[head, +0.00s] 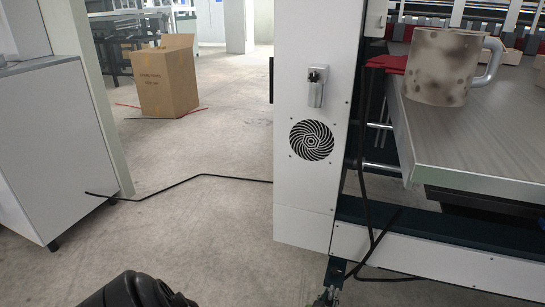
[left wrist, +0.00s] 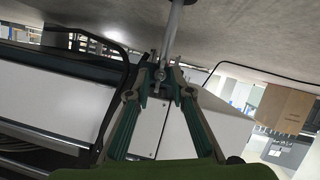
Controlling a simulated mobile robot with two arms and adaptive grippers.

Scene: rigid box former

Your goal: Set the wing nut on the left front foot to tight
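The left front foot (head: 327,296) shows at the bottom edge of the head view, under the machine's front corner; its lower end is cut off. In the left wrist view the foot's metal spindle (left wrist: 173,35) runs from the floor at the top down to a small metal piece, apparently the wing nut (left wrist: 160,74). Its wings are too small to read. My left gripper (left wrist: 161,84) has its two green-sided fingers on either side of this piece, with a gap between the tips; contact cannot be made out. My right gripper is in neither view.
The white machine cabinet (head: 299,215) stands above the foot. Black cables (head: 367,215) hang beside it and one (head: 225,177) crosses the floor. A stained mug (head: 435,68) is on the grey worktop (head: 470,140). A cardboard box (head: 165,78) stands behind. Floor left of the cabinet is mostly clear.

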